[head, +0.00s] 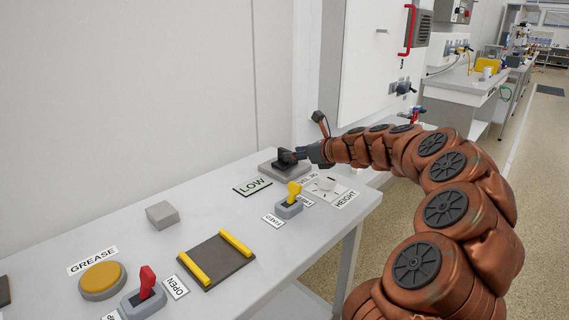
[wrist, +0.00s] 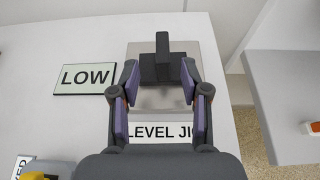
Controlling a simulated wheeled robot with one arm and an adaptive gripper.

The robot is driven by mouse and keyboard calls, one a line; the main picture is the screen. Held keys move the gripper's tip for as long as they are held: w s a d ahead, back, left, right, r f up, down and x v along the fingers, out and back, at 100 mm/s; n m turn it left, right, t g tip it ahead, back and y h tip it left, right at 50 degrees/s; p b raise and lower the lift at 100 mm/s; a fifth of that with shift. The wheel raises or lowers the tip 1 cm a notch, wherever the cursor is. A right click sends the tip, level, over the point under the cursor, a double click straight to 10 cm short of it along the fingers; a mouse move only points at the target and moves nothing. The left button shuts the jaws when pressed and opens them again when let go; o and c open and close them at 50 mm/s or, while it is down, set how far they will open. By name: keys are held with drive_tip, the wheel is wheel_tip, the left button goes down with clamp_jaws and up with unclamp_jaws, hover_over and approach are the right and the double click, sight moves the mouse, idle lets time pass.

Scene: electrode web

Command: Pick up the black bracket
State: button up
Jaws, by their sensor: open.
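The black bracket (wrist: 162,65) stands on a grey plate (wrist: 151,101) in the wrist view, with an upright post and a wider base. In the head view the bracket (head: 286,157) is small and partly hidden by my gripper. My gripper (wrist: 160,72) is open in the wrist view, with one finger on each side of the bracket's base. I cannot tell whether the fingers touch it. In the head view my gripper (head: 303,154) reaches the bracket from the right.
A "LOW" sign (wrist: 85,78) lies left of the plate, and a "LEVEL JIG" label (wrist: 158,129) lies in front. A yellow-handled switch (head: 291,199), a dark pad with yellow bars (head: 217,263), a grey block (head: 162,214) and a red-handled switch (head: 146,289) stand on the table.

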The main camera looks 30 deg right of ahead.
sight(288, 151)
drive_tip(key=b+x, duration=0.1)
drive_tip(key=x, duration=0.3)
drive_tip(key=shift+d, duration=0.2)
drive_tip(key=shift+w+a+f, duration=0.2)
drive_tip(key=shift+w, duration=0.45)
clamp_jaws()
